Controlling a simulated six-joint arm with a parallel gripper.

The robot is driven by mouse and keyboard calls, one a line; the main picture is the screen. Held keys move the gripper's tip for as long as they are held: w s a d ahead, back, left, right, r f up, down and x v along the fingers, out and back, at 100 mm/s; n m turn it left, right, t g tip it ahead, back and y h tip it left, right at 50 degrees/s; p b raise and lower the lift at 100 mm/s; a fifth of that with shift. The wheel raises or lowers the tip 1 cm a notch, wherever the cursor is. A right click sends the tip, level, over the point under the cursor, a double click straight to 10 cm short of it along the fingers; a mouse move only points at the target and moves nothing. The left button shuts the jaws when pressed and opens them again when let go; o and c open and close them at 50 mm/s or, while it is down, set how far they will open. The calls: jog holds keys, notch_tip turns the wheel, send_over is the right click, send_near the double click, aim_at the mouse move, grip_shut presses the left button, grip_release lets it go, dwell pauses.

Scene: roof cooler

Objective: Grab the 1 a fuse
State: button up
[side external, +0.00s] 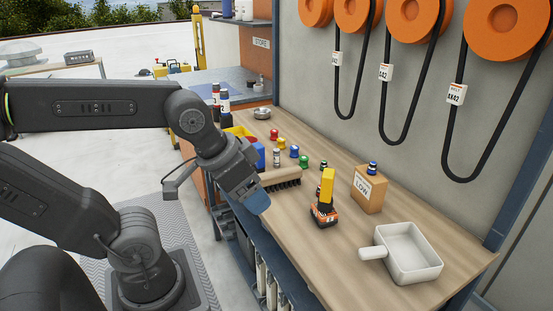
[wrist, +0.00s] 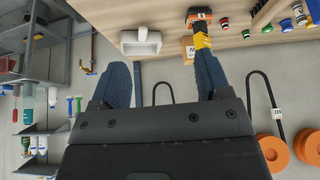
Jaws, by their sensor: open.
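My gripper (side external: 257,203) hangs over the front edge of the workbench, in front of the brush. In the wrist view my gripper (wrist: 162,78) has its two blue fingers wide apart with nothing between them. Several small fuse-like pieces stand on the bench: a red one (side external: 274,134), a yellow one (side external: 282,143), a blue one (side external: 294,151), a green one (side external: 304,161) and a white and dark cylinder (side external: 276,157). A blue and black piece (side external: 373,168) sits on a cardboard box marked LOW (side external: 369,192). Ratings are too small to read, so I cannot tell which is 1 A.
A yellow tool with an orange-black base (side external: 325,212) stands upright right of my gripper. A white handled tray (side external: 410,252) lies at the near right. A brush (side external: 282,181) lies along the front edge. Bare wood surrounds the tray.

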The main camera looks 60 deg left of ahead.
jog(key=shift+c, duration=1.1)
